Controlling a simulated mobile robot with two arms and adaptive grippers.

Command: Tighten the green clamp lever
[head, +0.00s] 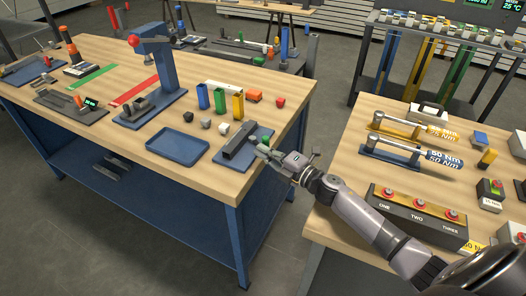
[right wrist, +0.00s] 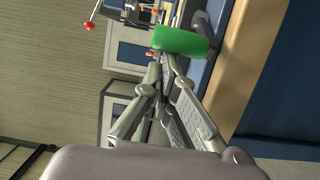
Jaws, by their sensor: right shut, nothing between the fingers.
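The green clamp lever (head: 265,140) is at the right end of a dark grey clamp block (head: 238,143), near the right edge of the left bench. In the right wrist view the lever's green handle (right wrist: 183,40) shows large, just beyond the fingertips. My right gripper (head: 268,151) is shut and empty, right beside the lever. Its fingers (right wrist: 161,72) come together in the right wrist view, next to the handle's near left end. I cannot tell whether they touch it. My left gripper is not in view.
A blue post fixture (head: 160,70) is farther back. A second bench with torque wrenches (head: 395,152) and a button box (head: 418,215) lies to the right, across a gap.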

